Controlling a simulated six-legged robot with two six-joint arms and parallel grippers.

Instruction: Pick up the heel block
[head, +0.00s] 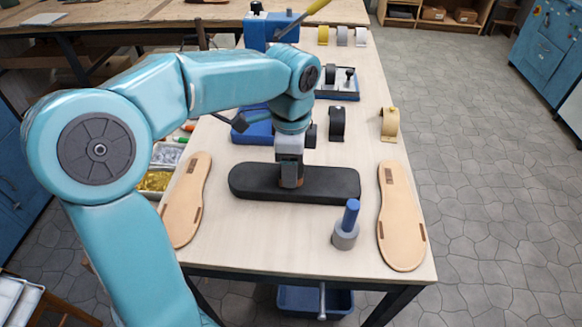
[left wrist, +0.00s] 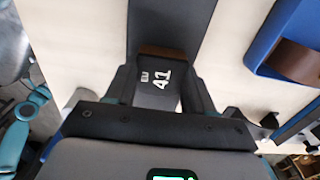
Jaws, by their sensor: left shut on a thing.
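My left gripper (head: 291,181) points down over the middle of a long black sole-shaped piece (head: 330,183) on the table. In the left wrist view, its fingers (left wrist: 163,88) are shut on a small dark block (left wrist: 157,92) with a brown edge, which I take for the heel block. White "EU 41" lettering shows between the fingers. In the head view only a brown bit of the block shows, low between the fingers. I cannot tell whether it touches the black piece. My right gripper is not in view.
Tan insoles lie at left (head: 182,205) and right (head: 401,215). A blue-handled tool with a grey base (head: 345,238) stands near the front edge. Dark (head: 337,124) and tan (head: 389,124) straps stand behind. Trays with gold (head: 155,181) and silver bits sit at the left edge.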

